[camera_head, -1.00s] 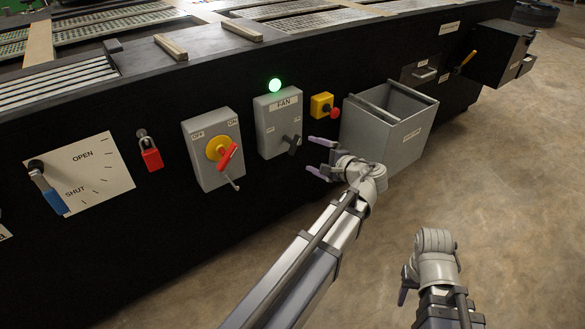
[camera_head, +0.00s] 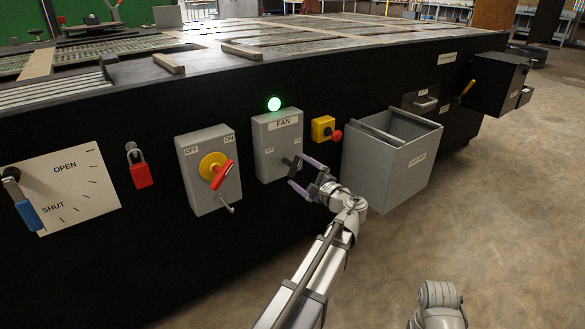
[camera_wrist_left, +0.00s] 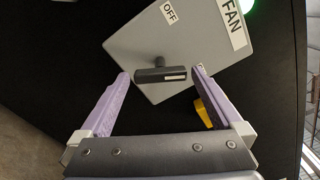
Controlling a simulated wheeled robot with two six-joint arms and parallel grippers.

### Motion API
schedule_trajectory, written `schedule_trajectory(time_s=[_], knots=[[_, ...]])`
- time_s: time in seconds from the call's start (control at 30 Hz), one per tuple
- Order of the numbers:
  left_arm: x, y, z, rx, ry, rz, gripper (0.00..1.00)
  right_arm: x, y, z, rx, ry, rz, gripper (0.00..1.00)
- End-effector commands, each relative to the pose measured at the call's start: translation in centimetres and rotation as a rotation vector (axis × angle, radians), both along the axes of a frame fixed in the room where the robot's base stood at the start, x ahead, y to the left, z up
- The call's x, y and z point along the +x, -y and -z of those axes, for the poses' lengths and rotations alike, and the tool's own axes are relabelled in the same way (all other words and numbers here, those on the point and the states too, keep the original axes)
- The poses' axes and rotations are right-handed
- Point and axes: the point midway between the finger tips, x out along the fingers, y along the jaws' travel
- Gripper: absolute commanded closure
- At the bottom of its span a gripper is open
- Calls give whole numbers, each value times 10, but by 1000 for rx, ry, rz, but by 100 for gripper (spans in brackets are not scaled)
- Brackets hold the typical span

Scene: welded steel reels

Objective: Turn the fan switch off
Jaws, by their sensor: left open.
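The fan switch box (camera_head: 277,140) is a grey box labelled FAN on the black machine side, with a lit green lamp (camera_head: 274,103) above it. Its dark lever (camera_head: 291,162) sits at the lower part of the box face. My left gripper (camera_head: 306,173) is open at the box's lower right, by the lever. In the left wrist view the lever (camera_wrist_left: 161,75) lies between the open purple fingertips (camera_wrist_left: 160,76), with a gap at the left finger; the OFF label (camera_wrist_left: 169,12) shows beyond it. My right arm shows at the bottom right; its fingers are out of frame.
A grey box with a red handle on a yellow disc (camera_head: 208,168) is to the left. A yellow box with a red button (camera_head: 325,130) and an open grey bin (camera_head: 390,160) are close on the right. A red padlock (camera_head: 140,174) hangs further left.

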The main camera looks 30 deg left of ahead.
Motion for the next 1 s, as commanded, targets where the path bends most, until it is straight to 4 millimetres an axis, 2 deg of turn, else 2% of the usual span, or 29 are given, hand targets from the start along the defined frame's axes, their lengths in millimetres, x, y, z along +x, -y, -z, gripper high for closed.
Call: schedule_trajectory(time_s=[0.1,0.3,0.67,1.0], knots=[[8,-18,0,0,0,-2,0,0,0,0,0,0,0,50],[15,-35,0,-1,1,0,0,0,0,0,0,0,0,50],[16,-38,0,-1,1,1,0,0,0,0,0,0,0,50],[16,-38,0,-2,0,0,37,0,0,0,0,0,0,50]])
